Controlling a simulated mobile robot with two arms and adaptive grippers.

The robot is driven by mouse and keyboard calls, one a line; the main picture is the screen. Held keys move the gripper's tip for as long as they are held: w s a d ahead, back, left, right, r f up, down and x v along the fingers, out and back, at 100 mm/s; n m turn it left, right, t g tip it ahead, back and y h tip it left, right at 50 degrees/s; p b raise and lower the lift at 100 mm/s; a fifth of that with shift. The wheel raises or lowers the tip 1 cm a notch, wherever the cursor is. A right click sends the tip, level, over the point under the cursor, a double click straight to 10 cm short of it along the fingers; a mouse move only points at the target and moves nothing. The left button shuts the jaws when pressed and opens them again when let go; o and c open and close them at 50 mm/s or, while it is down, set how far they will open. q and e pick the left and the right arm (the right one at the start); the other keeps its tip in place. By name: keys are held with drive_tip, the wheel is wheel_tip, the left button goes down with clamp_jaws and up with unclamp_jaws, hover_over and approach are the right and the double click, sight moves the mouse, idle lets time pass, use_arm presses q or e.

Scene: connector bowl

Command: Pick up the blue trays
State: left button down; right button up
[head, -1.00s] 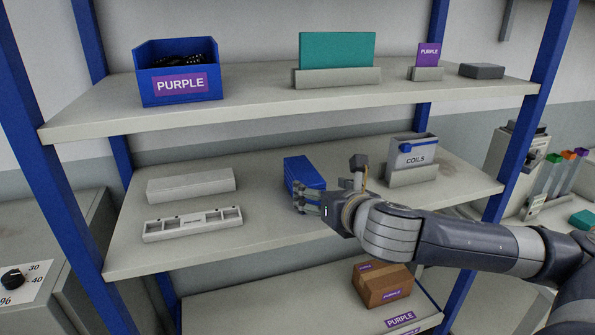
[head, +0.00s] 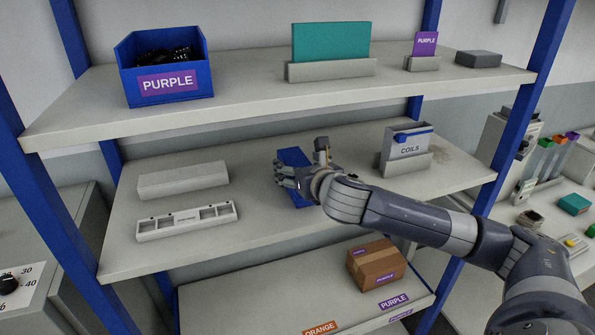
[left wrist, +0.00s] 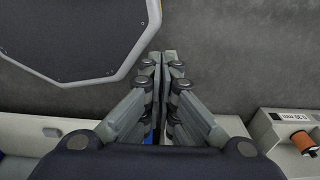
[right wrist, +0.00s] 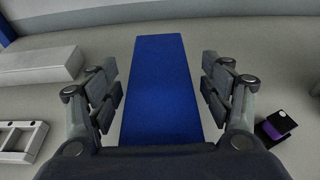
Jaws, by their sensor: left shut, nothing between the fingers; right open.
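A blue block-like tray (head: 293,158) lies on the middle shelf. In the right wrist view the blue tray (right wrist: 163,85) runs lengthwise between the fingers, with clear gaps on both sides. My right gripper (head: 287,178) is open at the tray, and its fingers hide part of it; it also shows in the right wrist view (right wrist: 162,88). My left gripper (left wrist: 162,62) is shut and empty over a grey floor in the left wrist view, and is out of the head view.
A blue bin marked PURPLE (head: 190,88) stands on the upper shelf. A cardboard box (head: 376,264) sits below.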

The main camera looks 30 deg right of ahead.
drive_tip(key=shift+w+d, duration=0.1)
drive_tip(key=shift+w, duration=0.35)
drive_tip(key=shift+w+f, duration=0.1)
drive_tip(key=shift+w, duration=0.1)
drive_tip(key=shift+w+f, duration=0.1)
drive_tip(key=shift+c, duration=0.3)
drive_tip(key=c, duration=1.2)
use_arm(q)
drive_tip(key=shift+s+d+r, duration=0.1)
drive_tip(key=shift+s+r, duration=0.1)
drive_tip(key=shift+s, duration=0.3)
drive_tip(key=shift+w, duration=0.15)
use_arm(e)
drive_tip(key=shift+d, duration=0.1)
